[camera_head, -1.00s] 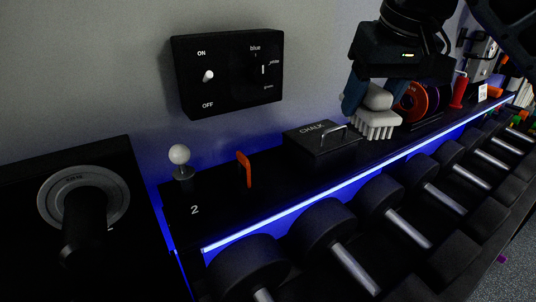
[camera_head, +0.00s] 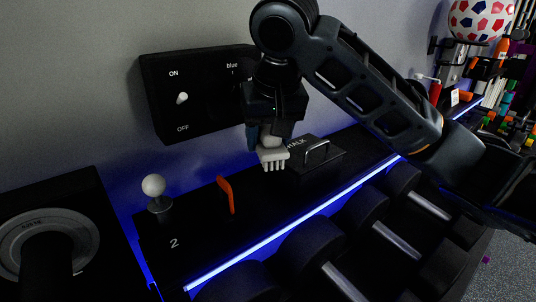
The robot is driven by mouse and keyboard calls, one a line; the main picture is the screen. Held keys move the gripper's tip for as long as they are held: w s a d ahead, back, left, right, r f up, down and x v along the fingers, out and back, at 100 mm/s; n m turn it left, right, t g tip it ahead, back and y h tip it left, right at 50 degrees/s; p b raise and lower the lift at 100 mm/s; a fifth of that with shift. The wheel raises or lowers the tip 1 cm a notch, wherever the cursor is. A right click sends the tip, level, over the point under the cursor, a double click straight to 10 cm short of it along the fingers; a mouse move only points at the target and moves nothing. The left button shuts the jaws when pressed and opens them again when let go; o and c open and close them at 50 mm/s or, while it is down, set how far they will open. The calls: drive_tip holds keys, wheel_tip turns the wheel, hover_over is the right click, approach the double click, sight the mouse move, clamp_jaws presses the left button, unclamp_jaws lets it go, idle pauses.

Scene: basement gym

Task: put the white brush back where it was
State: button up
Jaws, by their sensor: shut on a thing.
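The white brush (camera_head: 271,156) is held in my gripper (camera_head: 267,137), its bristles pointing down. My gripper is shut on it, with the fingers partly hidden. The brush is in front of and just left of the black chalk box (camera_head: 327,158), overlapping its left edge in the picture. I cannot tell whether the brush touches the box or the shelf.
The black shelf (camera_head: 262,208) with a blue light strip carries an orange lever (camera_head: 226,194) and a white-knobbed stick (camera_head: 154,187). A switch panel (camera_head: 195,95) is on the wall behind. Dumbbells (camera_head: 404,235) line the front. Bare shelf lies between the lever and the box.

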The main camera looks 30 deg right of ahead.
drive_tip(key=shift+f+p, duration=0.3)
drive_tip(key=shift+f, duration=1.7)
drive_tip(key=shift+f, duration=0.1)
drive_tip(key=shift+f, duration=0.55)
drive_tip(key=o, duration=0.9)
drive_tip(key=shift+o, duration=0.2)
drive_tip(key=shift+r, duration=0.6)
drive_tip(key=v, duration=1.2)
drive_tip(key=shift+p, duration=0.4)
